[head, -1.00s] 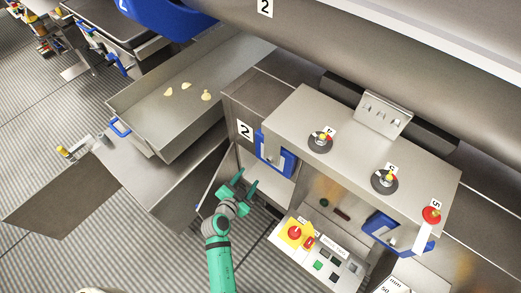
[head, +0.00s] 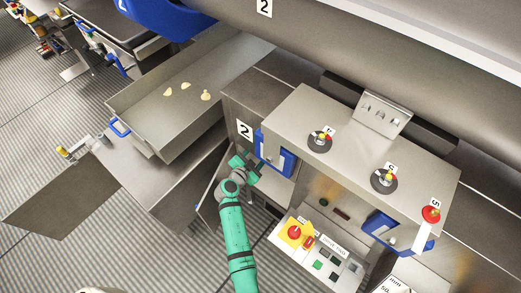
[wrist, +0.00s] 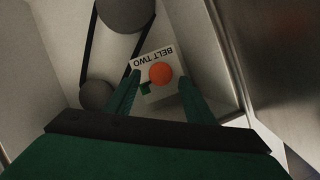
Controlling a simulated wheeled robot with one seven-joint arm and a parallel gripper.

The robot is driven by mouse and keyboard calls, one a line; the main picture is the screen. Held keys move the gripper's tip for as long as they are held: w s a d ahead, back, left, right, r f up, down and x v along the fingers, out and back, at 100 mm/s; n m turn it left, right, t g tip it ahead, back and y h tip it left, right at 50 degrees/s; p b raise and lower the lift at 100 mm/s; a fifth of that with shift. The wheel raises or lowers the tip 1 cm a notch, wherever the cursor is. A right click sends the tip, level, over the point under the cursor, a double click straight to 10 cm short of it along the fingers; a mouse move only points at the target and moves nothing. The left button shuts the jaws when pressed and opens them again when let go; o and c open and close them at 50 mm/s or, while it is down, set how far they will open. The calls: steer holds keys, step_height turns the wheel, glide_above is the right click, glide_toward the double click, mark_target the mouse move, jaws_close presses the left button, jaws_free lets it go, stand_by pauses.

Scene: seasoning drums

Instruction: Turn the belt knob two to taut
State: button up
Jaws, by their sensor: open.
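In the wrist view the belt knob two is an orange-red round knob (wrist: 161,73) on a pale plate (wrist: 150,58) marked "BELT TWO", which reads upside down. My gripper (wrist: 156,88) is open, with one green finger on each side of the knob's near side; I cannot tell whether either touches it. A small green mark or part (wrist: 145,88) sits at the plate's lower left. A dark belt (wrist: 88,45) runs round two dark pulleys to the left of the plate.
Pale walls enclose the knob, with a metal panel edge (wrist: 232,60) close on the right. In the head view a blue handle (head: 276,152) and a control box with dials (head: 320,141) stand to the right. A metal tray (head: 150,105) lies to the left.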

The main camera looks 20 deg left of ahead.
steer(key=shift+x, duration=0.95)
steer(key=c, duration=1.1)
steer(key=shift+o, duration=0.2)
steer(key=shift+a, duration=0.1)
steer(key=o, duration=1.1)
steer(key=shift+c, duration=0.2)
